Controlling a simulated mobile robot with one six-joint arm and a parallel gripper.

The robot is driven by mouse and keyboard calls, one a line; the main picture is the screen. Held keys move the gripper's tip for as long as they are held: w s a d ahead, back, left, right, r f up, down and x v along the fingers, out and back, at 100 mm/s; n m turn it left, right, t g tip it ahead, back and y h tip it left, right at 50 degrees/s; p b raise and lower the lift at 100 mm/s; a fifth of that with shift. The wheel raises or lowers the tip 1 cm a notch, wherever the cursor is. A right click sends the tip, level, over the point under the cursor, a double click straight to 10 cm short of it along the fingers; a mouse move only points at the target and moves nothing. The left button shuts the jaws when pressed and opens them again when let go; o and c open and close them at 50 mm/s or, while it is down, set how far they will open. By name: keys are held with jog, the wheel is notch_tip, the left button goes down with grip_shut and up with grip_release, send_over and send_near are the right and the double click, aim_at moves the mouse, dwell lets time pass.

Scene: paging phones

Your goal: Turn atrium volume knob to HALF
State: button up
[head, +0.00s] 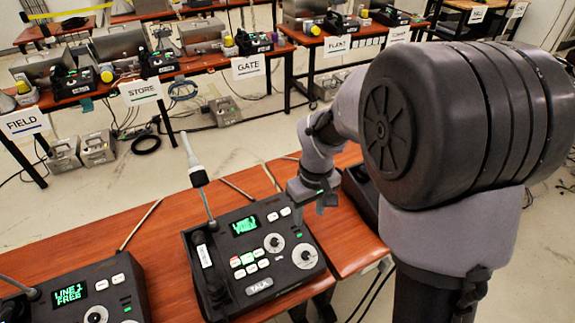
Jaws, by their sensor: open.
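A dark paging phone (255,262) sits on the near wooden table, with a lit green screen (244,225), a gooseneck microphone (198,178) and several buttons. It has two round knobs with pale dials, an upper one (274,242) and a lower right one (305,256). The lettering around them is too small to read, so I cannot tell which is the atrium volume knob or its setting. My gripper (322,206) is open above the phone's right back corner, apart from both knobs in the picture. Its fingertips are small and partly hard to make out.
Another phone (75,292) stands at lower left, its screen reading LINE 1 FREE. A dark device (361,192) at right is partly hidden by my arm. Far tables hold more phones behind signs such as STORE (141,91) and GATE (248,67). The table's left back area is clear.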

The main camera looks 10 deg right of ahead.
aim_at(306, 254)
jog(key=shift+n+g, duration=0.3)
jog(key=shift+n, duration=0.2)
jog(key=f+b, duration=0.1)
jog(key=f, duration=0.6)
jog(key=f+b, duration=0.2)
jog(key=f, duration=0.5)
jog(key=f+b, duration=0.2)
jog(key=f, duration=0.4)
jog(key=shift+w+d+f, duration=0.25)
jog(key=shift+w+f, duration=0.05)
jog(key=shift+f, duration=0.1)
grip_shut()
